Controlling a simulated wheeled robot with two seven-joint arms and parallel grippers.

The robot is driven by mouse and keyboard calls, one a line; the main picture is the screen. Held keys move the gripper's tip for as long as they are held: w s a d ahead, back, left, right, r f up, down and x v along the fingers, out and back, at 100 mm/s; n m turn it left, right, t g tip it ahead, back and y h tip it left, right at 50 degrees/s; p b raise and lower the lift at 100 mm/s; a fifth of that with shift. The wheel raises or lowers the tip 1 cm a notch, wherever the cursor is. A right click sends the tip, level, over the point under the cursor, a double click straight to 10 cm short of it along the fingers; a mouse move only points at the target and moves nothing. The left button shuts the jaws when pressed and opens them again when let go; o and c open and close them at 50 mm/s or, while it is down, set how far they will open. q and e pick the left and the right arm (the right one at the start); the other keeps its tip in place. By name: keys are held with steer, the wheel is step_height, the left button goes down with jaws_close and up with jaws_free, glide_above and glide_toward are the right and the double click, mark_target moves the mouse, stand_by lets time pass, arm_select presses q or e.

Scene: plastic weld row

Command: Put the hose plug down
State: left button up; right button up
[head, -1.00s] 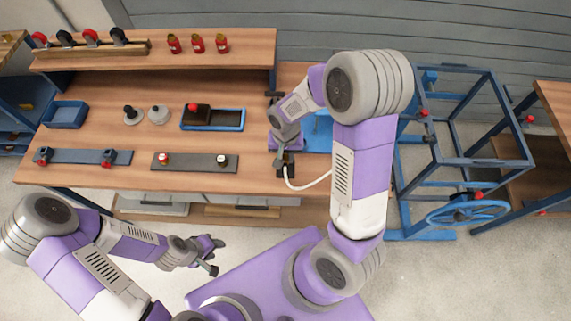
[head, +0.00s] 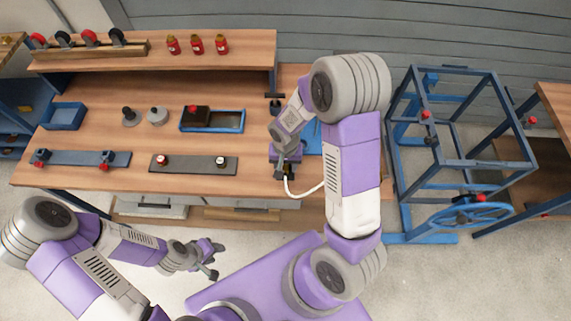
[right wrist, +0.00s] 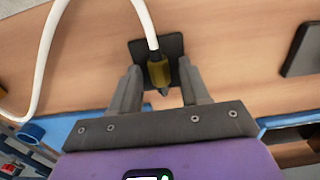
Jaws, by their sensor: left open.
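The hose plug (right wrist: 158,72) is a brass-coloured end on a white hose (right wrist: 48,55). It is over a small dark square pad (right wrist: 176,46) on the wooden bench; whether its whole weight rests there I cannot tell. My left gripper (head: 214,260) is open and empty, in front of the bench.
A grey strip with two knobs (head: 193,164) lies left of my right gripper. A blue tray (head: 228,128) with a dark block stands behind it. A blue surface (head: 313,138) lies close beside my right gripper. A blue wheeled frame (head: 468,145) stands right of the bench.

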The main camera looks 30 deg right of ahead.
mark_target(286, 167)
steer(key=shift+r, duration=0.15)
steer(key=shift+r+p, duration=0.3)
steer(key=shift+r, duration=0.05)
step_height(286, 167, up, 11)
steer(key=p, duration=0.2)
steer(key=shift+r, duration=0.2)
stand_by(0.4)
